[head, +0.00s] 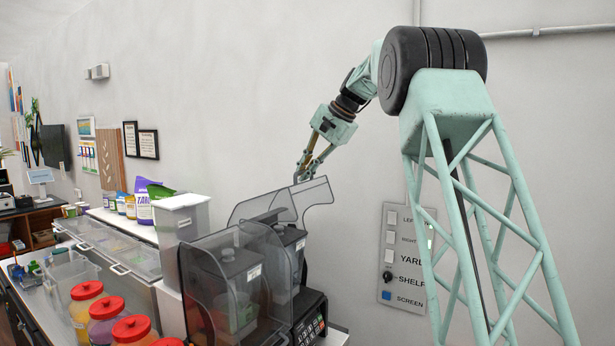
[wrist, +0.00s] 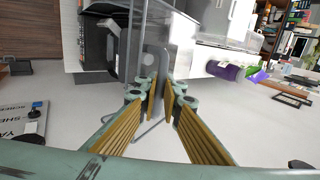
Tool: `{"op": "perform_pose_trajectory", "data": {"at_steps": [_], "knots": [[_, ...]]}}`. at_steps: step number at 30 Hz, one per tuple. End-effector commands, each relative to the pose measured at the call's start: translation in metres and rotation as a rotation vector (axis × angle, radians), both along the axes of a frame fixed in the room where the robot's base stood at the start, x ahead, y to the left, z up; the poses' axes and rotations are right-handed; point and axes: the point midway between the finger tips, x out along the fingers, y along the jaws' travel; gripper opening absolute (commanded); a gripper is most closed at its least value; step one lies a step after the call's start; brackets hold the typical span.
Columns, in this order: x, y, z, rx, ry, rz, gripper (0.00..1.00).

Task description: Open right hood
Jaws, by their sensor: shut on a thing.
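Two dark blender units stand side by side on the counter, each with a clear smoky hood. The nearer hood (head: 225,285) is down around its blender jar. The farther hood (head: 316,196) is tilted up, with the dark jar (head: 289,245) below it partly uncovered. My gripper (head: 302,176) is above the farther hood at its upper edge, its fingers shut on it. In the wrist view, the fingertips (wrist: 160,97) close from both sides on the thin hood edge (wrist: 162,64). I cannot tell from the labels which hood is named right.
A wall panel (head: 403,255) with switches is right of the blenders, behind my column. A white container (head: 181,218) stands left of the hoods. Red-lidded jars (head: 87,290) line the counter front. The wall behind my arm is bare.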

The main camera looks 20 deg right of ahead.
Motion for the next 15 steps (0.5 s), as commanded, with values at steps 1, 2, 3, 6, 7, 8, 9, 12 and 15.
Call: {"op": "perform_pose_trajectory", "data": {"at_steps": [1, 2, 3, 6, 7, 8, 9, 12, 15], "knots": [[0.004, 0.003, 0.002, -0.007, 0.006, 0.002, 0.00], [0.005, 0.004, 0.003, -0.011, 0.012, 0.002, 0.00], [0.007, 0.005, 0.004, -0.016, 0.018, 0.003, 0.00], [0.011, 0.010, 0.006, -0.026, 0.033, 0.004, 0.00], [0.012, 0.011, 0.007, -0.031, 0.036, 0.004, 0.00], [0.013, 0.011, 0.007, -0.032, 0.040, 0.004, 0.00], [0.014, 0.012, 0.007, -0.035, 0.045, 0.004, 0.00], [0.016, 0.014, 0.009, -0.040, 0.052, 0.004, 0.00], [0.017, 0.015, 0.010, -0.045, 0.057, 0.004, 0.00]]}}
